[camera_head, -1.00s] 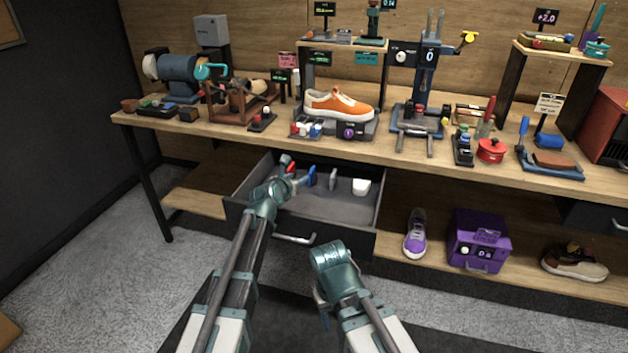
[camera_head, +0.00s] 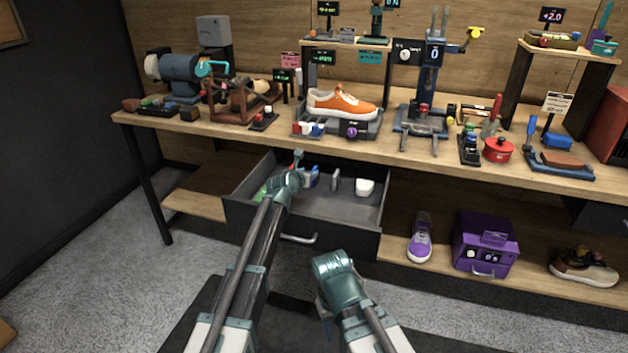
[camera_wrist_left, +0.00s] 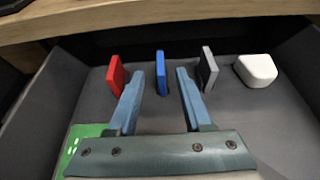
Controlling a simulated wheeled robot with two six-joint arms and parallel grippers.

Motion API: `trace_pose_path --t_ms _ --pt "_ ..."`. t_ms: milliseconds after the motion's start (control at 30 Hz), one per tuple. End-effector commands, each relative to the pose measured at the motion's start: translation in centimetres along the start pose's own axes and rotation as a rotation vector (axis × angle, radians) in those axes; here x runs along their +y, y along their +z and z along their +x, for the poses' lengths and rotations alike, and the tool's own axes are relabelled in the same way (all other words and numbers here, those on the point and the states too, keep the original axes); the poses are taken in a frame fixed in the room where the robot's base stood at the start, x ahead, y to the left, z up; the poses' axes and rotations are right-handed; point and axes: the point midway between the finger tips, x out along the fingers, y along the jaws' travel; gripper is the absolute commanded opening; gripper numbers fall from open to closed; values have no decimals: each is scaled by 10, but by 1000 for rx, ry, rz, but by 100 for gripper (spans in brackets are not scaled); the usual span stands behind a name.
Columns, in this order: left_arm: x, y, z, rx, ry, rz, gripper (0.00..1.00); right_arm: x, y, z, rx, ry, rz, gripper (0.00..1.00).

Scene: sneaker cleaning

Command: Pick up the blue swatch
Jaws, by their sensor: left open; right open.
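The blue swatch (camera_wrist_left: 161,72) stands upright in the open drawer, between a red swatch (camera_wrist_left: 115,76) and a grey swatch (camera_wrist_left: 208,69). My left gripper (camera_wrist_left: 160,76) is open, with its fingers reaching to either side of the blue swatch; whether either finger touches it I cannot tell. In the head view the left gripper (camera_head: 302,168) is over the drawer and partly covers the swatches. My right gripper (camera_head: 325,308) is low in front of the drawer, away from the swatches; its fingers are mostly hidden.
A white block (camera_wrist_left: 256,70) lies right of the grey swatch, and a green piece (camera_wrist_left: 84,146) lies at the drawer's near left. The drawer (camera_head: 340,240) sits under the bench top (camera_head: 400,152), whose edge overhangs its back. An orange sneaker (camera_head: 342,103) stands above.

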Motion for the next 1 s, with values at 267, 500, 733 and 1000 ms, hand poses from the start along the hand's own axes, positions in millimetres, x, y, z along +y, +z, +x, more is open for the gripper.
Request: trace_pose_path --t_ms 267,500,733,1000 --pt "0 -2 20 0 0 -1 50 -1 0 10 0 0 0 50" --pt "0 -2 52 0 0 1 50 -2 -1 22 0 0 0 50" --pt "0 -1 51 0 0 0 50 -2 -1 20 0 0 0 50" --pt "0 -1 51 0 0 0 1 -2 -1 20 0 0 0 50"
